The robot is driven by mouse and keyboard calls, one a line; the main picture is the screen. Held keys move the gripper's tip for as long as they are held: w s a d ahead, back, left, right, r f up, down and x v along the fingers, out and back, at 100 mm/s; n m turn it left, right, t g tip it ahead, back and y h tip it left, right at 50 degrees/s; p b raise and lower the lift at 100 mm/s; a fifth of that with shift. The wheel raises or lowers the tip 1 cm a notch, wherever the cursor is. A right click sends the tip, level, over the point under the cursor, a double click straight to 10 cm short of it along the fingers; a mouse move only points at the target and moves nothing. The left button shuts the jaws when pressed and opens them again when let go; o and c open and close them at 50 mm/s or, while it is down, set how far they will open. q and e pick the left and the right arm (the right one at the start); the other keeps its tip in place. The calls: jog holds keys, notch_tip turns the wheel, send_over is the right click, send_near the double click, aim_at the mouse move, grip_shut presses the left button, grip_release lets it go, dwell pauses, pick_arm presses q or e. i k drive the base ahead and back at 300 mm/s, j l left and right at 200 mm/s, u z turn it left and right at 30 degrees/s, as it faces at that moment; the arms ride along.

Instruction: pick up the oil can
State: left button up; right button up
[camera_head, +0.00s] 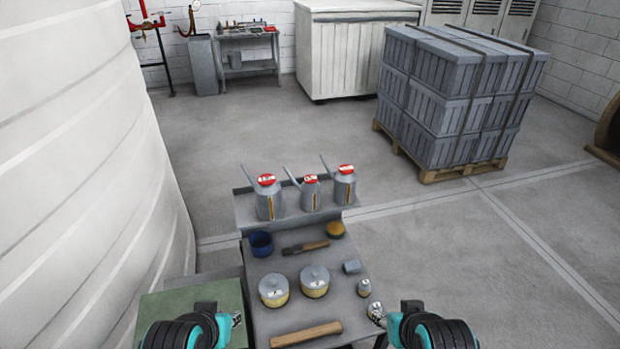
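Three grey cans with red tops and long thin spouts stand upright on the raised back shelf of a grey work table: a left can (269,199), a middle can (310,194) and a right can (344,187). Their spouts point up and to the left. Which one is meant by the oil can cannot be told from their looks. My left gripper (237,320) is at the table's front left, and my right gripper (377,314) is at its front right. Both are well short of the cans. Their fingers are too small to judge.
On the table are two lidded pots (315,281), a blue cup (261,244), a brush (305,248), a yellow round item (335,229) and a wooden bar (306,334). A green surface (190,303) and large white tank (80,150) stand left. Palletised crates (450,95) stand behind.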

aim_at(344, 180)
jog(key=i+l+u, duration=0.15)
jog(key=l+u, duration=0.85)
jog(key=i+j, duration=0.05)
